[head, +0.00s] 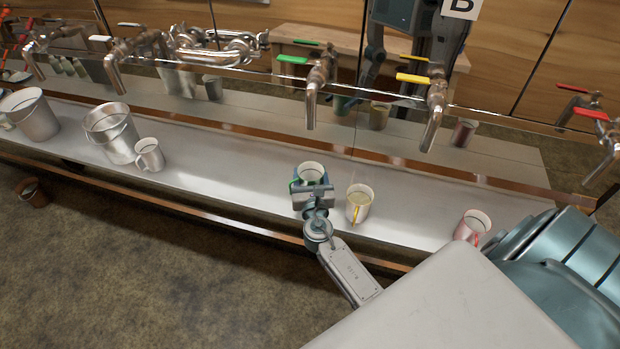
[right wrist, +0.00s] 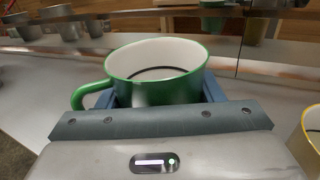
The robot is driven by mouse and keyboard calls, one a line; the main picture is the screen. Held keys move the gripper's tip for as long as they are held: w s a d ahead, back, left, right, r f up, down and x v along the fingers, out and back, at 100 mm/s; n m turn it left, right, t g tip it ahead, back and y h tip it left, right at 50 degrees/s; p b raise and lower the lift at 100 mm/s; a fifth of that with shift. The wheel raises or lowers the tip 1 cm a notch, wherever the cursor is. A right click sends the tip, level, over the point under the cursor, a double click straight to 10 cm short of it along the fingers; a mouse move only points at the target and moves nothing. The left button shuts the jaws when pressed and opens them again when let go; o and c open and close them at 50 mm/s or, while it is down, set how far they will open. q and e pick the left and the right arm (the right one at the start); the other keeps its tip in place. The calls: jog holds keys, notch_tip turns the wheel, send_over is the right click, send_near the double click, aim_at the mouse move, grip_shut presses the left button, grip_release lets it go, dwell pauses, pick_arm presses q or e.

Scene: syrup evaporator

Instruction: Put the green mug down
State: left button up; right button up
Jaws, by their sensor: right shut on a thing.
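The green mug (right wrist: 155,91) is upright between the fingers of my right gripper, with its handle to the left in the right wrist view. In the head view the mug (head: 311,172) shows mostly as a white inside and rim, over the metal shelf (head: 230,180). My right gripper (head: 311,187) is shut on it. I cannot tell whether the mug's base touches the shelf, since the gripper hides it. A dark curved line shows inside the mug. My left gripper is not in view.
A mug with a yellow handle (head: 359,204) stands close to the right of the green mug. A mug with a red handle (head: 473,226) is further right. A grey mug (head: 149,155) and metal buckets (head: 110,133) stand left. Taps, one green-handled (head: 318,85), hang above the shelf.

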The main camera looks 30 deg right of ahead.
jog(key=shift+w+d, duration=0.2)
jog(key=shift+w, duration=0.15)
jog(key=shift+w+d+f, duration=0.1)
jog(key=shift+w+f, duration=0.1)
jog(key=shift+f, duration=1.6)
jog(key=shift+b, duration=0.3)
jog(key=shift+f, duration=0.15)
jog(key=o, duration=1)
jog(key=shift+o, duration=0.2)
